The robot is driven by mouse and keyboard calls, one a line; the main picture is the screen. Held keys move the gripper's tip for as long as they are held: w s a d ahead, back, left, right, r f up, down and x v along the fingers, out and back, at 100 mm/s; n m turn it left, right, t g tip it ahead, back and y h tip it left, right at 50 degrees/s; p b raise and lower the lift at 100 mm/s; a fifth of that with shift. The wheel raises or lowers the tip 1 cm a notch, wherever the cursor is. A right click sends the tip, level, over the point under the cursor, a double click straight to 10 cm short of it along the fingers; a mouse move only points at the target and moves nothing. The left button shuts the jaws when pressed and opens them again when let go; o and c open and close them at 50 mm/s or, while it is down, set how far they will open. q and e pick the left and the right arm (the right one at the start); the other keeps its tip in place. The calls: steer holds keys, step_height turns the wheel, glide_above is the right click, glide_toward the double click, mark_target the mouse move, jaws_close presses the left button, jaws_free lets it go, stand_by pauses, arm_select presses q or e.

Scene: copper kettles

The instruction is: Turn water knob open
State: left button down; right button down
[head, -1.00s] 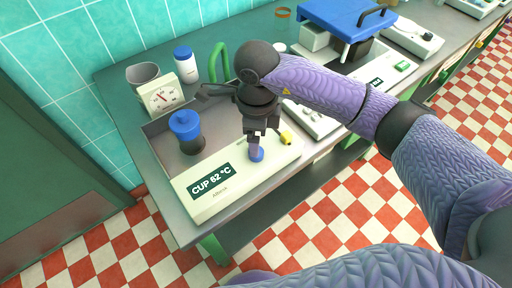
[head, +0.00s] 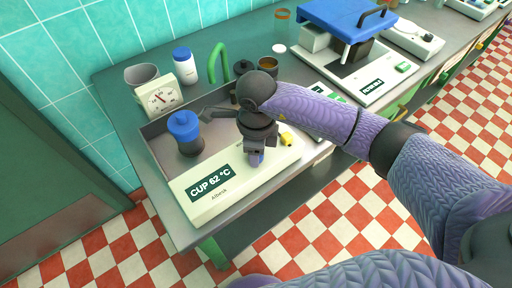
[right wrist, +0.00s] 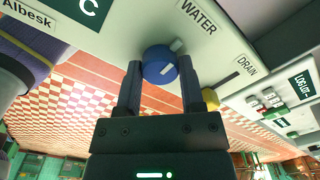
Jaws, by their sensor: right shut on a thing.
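The blue water knob (right wrist: 158,66) sits on the cream front panel, below the WATER label (right wrist: 198,16) in the right wrist view. A pale mark on its face slants. My right gripper (right wrist: 160,82) has one finger on each side of the knob and is shut on it. In the head view the right gripper (head: 256,154) reaches down over the front panel (head: 225,190) and hides most of the knob (head: 257,161). A yellow drain knob (right wrist: 209,98) is close beside my right finger. My left gripper is not in view.
A blue-lidded vessel (head: 184,130) stands in the machine's recess at left. A dial gauge (head: 160,97), a white bottle (head: 184,66) and a grey cup (head: 142,75) stand behind it. Another machine with a blue top (head: 345,25) is to the right.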

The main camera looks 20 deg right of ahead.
steer(key=shift+m, duration=0.3)
steer(key=m+p, duration=0.2)
steer(key=m, duration=0.2)
steer(key=shift+r+m, duration=0.15)
steer(key=shift+m, duration=0.25)
steer(key=m+p, duration=0.1)
steer(key=m, duration=0.2)
steer(key=shift+m, duration=0.3)
steer(key=m+p, duration=0.2)
steer(key=m, duration=0.3)
steer(key=shift+p, duration=0.35)
steer(key=m+p, duration=0.1)
steer(key=m, duration=0.2)
steer(key=shift+m+p, duration=0.35)
steer(key=shift+m, duration=0.05)
